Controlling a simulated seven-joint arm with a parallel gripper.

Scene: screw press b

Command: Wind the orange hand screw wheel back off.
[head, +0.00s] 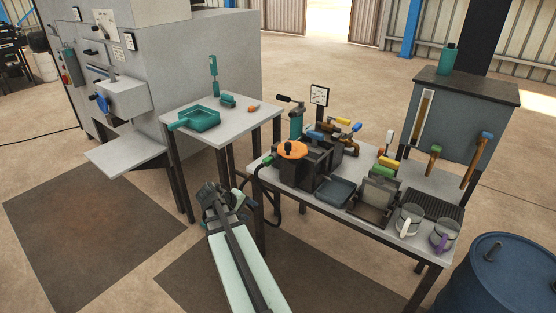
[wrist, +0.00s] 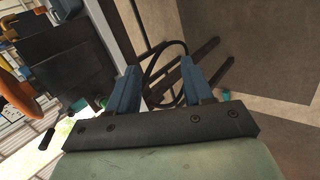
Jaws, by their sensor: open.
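In the wrist view part of the orange wheel (wrist: 16,92) shows at the left edge, beside the dark block (wrist: 70,58). My gripper (head: 216,193) is low in front of the bench, to the left of and below the wheel, apart from it. In the wrist view my gripper (wrist: 158,80) has its two blue-grey fingers spread with nothing between them. The screw under the wheel is hidden.
The bench (head: 384,233) also holds a blue tray (head: 335,190), a grey vise-like fixture (head: 376,196), two mugs and coloured levers. A side table (head: 232,128) with a green tray (head: 196,119) stands behind left. A blue barrel (head: 505,280) is at right. A dark hose hangs near the bench's left end.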

